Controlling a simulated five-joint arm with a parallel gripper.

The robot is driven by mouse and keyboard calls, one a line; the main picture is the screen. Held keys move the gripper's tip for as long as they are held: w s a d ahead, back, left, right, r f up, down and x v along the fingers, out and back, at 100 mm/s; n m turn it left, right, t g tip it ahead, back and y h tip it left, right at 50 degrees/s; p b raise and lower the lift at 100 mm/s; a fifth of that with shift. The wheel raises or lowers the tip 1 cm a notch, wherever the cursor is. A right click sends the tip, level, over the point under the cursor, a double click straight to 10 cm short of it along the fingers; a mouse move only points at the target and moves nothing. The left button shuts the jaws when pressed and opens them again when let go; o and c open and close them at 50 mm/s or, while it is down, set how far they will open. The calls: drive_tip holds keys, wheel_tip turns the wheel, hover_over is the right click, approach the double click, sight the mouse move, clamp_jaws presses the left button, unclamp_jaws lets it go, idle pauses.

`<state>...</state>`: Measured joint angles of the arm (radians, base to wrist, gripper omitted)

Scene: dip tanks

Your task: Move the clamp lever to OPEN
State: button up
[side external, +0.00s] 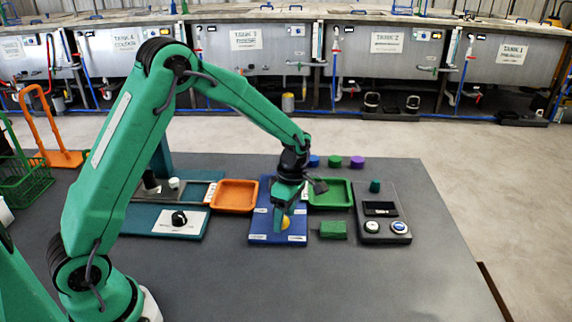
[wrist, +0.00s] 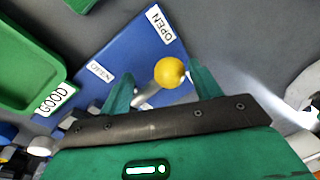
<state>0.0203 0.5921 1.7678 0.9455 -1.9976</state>
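The clamp lever ends in a yellow ball knob (wrist: 169,72) on a thin metal rod, seen in the wrist view. It belongs to the blue panel (wrist: 118,52), where the OPEN label lies just beyond the knob. In the side view my gripper (side external: 281,222) points down over the blue panel (side external: 262,225), and the yellow knob (side external: 286,223) shows partly behind a finger.
An orange tray (side external: 235,183) stands left of the panel and a green tray (side external: 347,185) right. A green block (side external: 333,230) and a grey control box (side external: 383,190) with buttons lie further right. A teal fixture (side external: 140,222) is at left. The front right tabletop is clear.

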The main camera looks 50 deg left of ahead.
drive_tip(key=shift+s+d, duration=0.1)
wheel_tip(320, 180, up, 8)
drive_tip(key=w, duration=0.1)
drive_tip(key=shift+w+f, duration=0.2)
idle(0.5)
drive_tip(key=shift+c, duration=0.9)
drive_tip(key=shift+s+m+t, duration=0.9)
drive_tip(key=shift+s+m, duration=0.1)
drive_tip(key=shift+m, duration=0.2)
drive_tip(key=s+m+t, duration=0.2)
drive_tip(key=shift+s+r+m, duration=0.1)
drive_tip(key=shift+s+m, duration=0.15)
drive_tip(key=shift+m, duration=0.15)
drive_tip(key=shift+w+f, duration=0.25)
drive_tip(key=shift+f, duration=1.05)
drive_tip(key=shift+w+f, duration=0.3)
drive_tip(key=shift+f, duration=0.95)
drive_tip(key=shift+w+f, duration=0.25)
drive_tip(key=shift+f, duration=1.05)
